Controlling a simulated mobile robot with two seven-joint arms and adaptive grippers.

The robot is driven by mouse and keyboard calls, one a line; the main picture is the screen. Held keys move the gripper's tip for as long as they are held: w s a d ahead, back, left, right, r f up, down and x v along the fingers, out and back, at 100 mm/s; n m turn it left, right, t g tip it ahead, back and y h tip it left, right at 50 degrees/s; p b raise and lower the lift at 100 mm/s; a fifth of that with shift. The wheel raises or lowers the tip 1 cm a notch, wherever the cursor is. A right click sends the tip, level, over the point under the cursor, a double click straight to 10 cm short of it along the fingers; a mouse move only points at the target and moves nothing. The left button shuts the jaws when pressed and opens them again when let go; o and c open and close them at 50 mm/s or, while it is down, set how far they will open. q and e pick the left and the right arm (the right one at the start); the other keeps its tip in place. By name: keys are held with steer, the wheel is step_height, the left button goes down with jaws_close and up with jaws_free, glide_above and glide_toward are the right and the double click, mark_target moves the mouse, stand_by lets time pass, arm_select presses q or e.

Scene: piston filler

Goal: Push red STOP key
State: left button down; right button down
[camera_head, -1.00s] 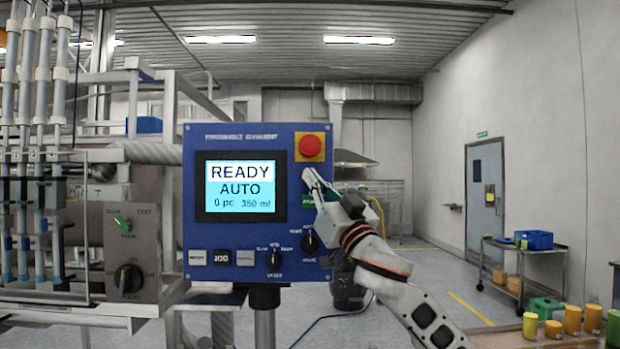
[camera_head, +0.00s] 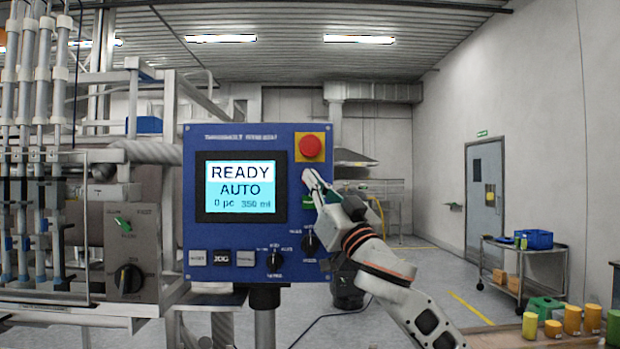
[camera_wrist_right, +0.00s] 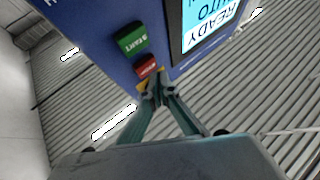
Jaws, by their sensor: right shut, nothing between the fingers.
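The blue control panel (camera_head: 240,135) stands in front of me with a lit screen (camera_head: 240,186) reading READY, AUTO, 0 pc, 350 ml. The red STOP key (camera_wrist_right: 147,67) shows in the right wrist view beside the green START key (camera_wrist_right: 132,40). My right gripper (camera_head: 308,178) is shut and empty, its fingertips at the panel right of the screen, below the red mushroom button. In the right wrist view the fingertips (camera_wrist_right: 156,88) are right by the red key; I cannot tell whether they touch it. In the head view they mostly hide it. My left gripper is out of view.
The red mushroom button (camera_head: 311,146) on its yellow plate sits just above my right fingertips. Knobs and small keys line the panel's lower part. Filler tubes and frames stand at left. A cart (camera_head: 520,265) and colored containers are at right.

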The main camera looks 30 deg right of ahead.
steer(key=s+a, duration=0.1)
steer(key=s, duration=0.2)
steer(key=s+a+p, duration=0.1)
steer(key=shift+s+a, duration=0.15)
steer(key=shift+a, duration=0.15)
stand_by(1.0)
